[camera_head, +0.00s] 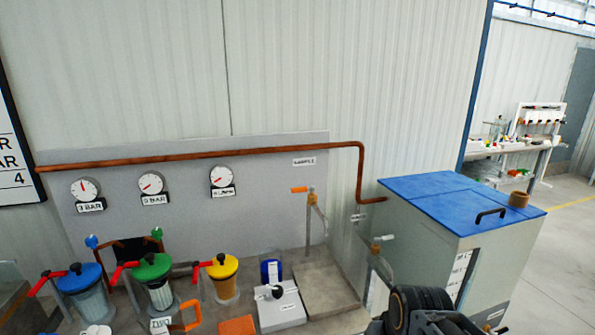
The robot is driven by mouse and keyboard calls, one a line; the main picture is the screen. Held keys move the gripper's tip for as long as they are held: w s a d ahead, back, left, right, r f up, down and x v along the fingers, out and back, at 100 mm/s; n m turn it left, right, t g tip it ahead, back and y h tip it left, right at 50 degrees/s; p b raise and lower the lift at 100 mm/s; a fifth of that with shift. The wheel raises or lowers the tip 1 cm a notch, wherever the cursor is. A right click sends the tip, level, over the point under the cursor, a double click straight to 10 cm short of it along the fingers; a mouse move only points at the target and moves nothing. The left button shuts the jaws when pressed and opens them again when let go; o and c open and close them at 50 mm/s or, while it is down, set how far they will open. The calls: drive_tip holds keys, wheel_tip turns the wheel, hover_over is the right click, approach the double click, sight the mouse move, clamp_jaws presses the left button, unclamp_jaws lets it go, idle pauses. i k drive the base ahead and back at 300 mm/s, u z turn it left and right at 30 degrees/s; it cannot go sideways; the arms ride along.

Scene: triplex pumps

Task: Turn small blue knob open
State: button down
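The small blue knob (91,241) stands at the left, in front of the grey gauge panel. It is just above and behind the blue-lidded pump (82,280). A similar small green knob (157,233) is to its right, above the green-lidded pump (152,272). The blue knob is too small to read its turn position clearly. A dark part of my arm shows at the bottom right edge, far from the blue knob. My gripper's fingers do not show.
A yellow-lidded pump (224,277) stands right of the green one. Red handles (188,267) stick out beside the pumps. Three gauges (152,185) and a copper pipe (250,152) are on the panel. A blue-topped cabinet (455,235) stands at the right.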

sight(92, 240)
drive_tip(key=u, duration=2.25)
drive_tip(key=k, duration=0.6)
drive_tip(key=u, duration=0.85)
drive_tip(key=i, duration=1.15)
drive_tip(key=z, duration=0.45)
drive_tip(key=i, duration=0.85)
drive_tip(key=z, duration=0.7)
